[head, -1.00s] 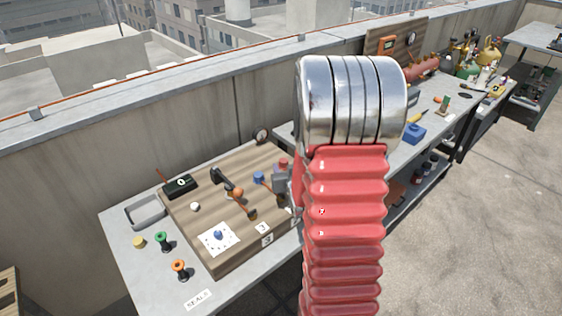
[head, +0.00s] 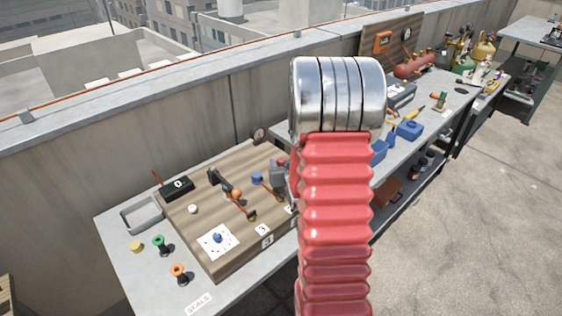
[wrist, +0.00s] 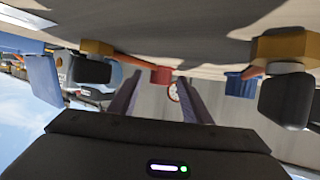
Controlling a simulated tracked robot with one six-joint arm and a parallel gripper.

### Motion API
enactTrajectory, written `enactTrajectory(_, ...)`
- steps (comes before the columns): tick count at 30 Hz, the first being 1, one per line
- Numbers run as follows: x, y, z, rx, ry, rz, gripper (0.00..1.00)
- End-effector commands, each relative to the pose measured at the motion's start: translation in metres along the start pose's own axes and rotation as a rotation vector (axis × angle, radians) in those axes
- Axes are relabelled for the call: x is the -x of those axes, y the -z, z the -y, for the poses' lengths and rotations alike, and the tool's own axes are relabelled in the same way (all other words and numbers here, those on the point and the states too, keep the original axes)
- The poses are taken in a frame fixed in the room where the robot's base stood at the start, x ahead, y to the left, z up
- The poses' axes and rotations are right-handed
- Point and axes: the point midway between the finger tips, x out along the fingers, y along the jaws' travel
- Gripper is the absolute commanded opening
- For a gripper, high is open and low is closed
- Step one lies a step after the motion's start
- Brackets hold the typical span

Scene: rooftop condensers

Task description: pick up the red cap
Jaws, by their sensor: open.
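The red cap (wrist: 161,75) is a small red cylinder. In the wrist view it shows near the top middle, in the gap between my two dark fingers. My gripper (wrist: 160,84) is open, with a finger on each side of the cap in the picture; I cannot tell whether either touches it. In the head view, my red ribbed arm sleeve hides most of the gripper. Only a little red, probably the cap (head: 281,162), shows behind the grey hand at the board's right side.
The wooden board (head: 200,226) carries a blue cap (head: 257,177), orange-handled parts and a white card. A blue fluted part (wrist: 241,85) stands right of the fingers. A grey tray (head: 141,215) and spools lie left of the board. A blue box (head: 410,130) sits right of my arm.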

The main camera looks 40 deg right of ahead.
Motion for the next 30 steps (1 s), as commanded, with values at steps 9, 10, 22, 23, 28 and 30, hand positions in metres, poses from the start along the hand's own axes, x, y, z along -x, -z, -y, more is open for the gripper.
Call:
enactTrajectory(9,0.0001,0.0001,0.0009,0.001,0.001,0.000,0.44)
enactTrajectory(10,0.0001,0.0002,0.0010,0.001,0.001,0.000,0.44)
enactTrajectory(22,0.0000,0.0002,0.0017,0.001,0.002,0.000,0.16)
enactTrajectory(23,0.0000,0.0002,0.0017,0.001,0.002,0.000,0.14)
enactTrajectory(28,0.0000,0.0003,0.0020,0.001,0.003,0.000,0.04)
enactTrajectory(30,0.0000,0.0003,0.0021,0.001,0.003,0.000,0.04)
